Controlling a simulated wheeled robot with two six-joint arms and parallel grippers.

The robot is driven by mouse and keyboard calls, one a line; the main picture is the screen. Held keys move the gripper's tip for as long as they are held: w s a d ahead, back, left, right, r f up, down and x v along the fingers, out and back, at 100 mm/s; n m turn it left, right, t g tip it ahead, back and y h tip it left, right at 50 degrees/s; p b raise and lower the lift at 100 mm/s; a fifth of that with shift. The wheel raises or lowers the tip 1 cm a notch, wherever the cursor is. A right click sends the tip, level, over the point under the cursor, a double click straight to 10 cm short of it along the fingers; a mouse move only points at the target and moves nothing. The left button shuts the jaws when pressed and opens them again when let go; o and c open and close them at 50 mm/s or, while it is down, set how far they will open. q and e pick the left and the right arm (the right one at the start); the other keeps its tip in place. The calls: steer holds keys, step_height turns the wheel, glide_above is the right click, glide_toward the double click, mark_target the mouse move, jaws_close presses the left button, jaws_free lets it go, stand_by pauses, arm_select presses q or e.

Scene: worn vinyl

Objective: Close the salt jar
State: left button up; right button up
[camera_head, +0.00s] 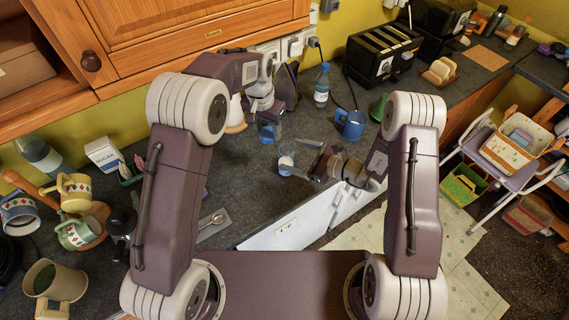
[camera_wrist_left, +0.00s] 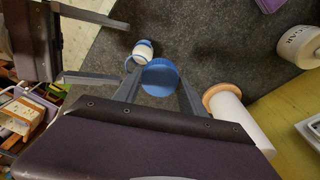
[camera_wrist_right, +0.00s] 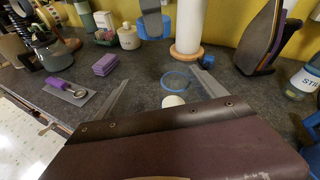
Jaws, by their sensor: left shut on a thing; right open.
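The salt jar (camera_head: 286,162) stands open on the dark counter, a small clear jar with white contents and a blue rim. It also shows in the left wrist view (camera_wrist_left: 144,50) and the right wrist view (camera_wrist_right: 173,101). My left gripper (camera_head: 268,128) is shut on a round blue lid (camera_wrist_left: 160,77), held above the counter beyond the jar in the head view. The lid also shows in the head view (camera_head: 267,133). My right gripper (camera_wrist_right: 165,85) is open and low, its fingers on either side of the jar; I cannot tell whether they touch it.
A paper roll on a wooden base (camera_wrist_right: 187,53) and an iron (camera_wrist_right: 262,40) stand behind the jar. A blue mug (camera_head: 351,125) and a water bottle (camera_head: 321,86) are to the right. A spoon on a grey mat (camera_head: 213,221) lies left. The counter's front edge is close.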

mark_target(282, 157)
steer(key=d+f+m+p, duration=0.1)
steer(key=d+f+m+h+p, duration=0.1)
steer(key=f, duration=0.1)
steer(key=d+f+m+t+p, duration=0.1)
steer(key=shift+s+d+f+h, duration=0.1)
steer(key=shift+d+f+h, duration=0.2)
steer(key=shift+d, duration=0.05)
arm_select(q)
steer(key=shift+m, duration=0.6)
steer(key=d, duration=0.2)
steer(key=d+r, duration=0.1)
steer(key=d, duration=0.2)
steer(key=shift+w+d+r, duration=0.3)
steer(key=shift+w+d, duration=0.05)
arm_select(e)
steer(key=shift+s+d+f+m, duration=0.2)
steer(key=shift+f+m, duration=0.1)
steer(key=shift+f, duration=0.15)
steer(key=shift+w, duration=0.1)
steer(key=x, duration=1.2)
steer(key=shift+f, duration=0.1)
jaws_close()
arm_select(q)
steer(key=shift+f, duration=2.55)
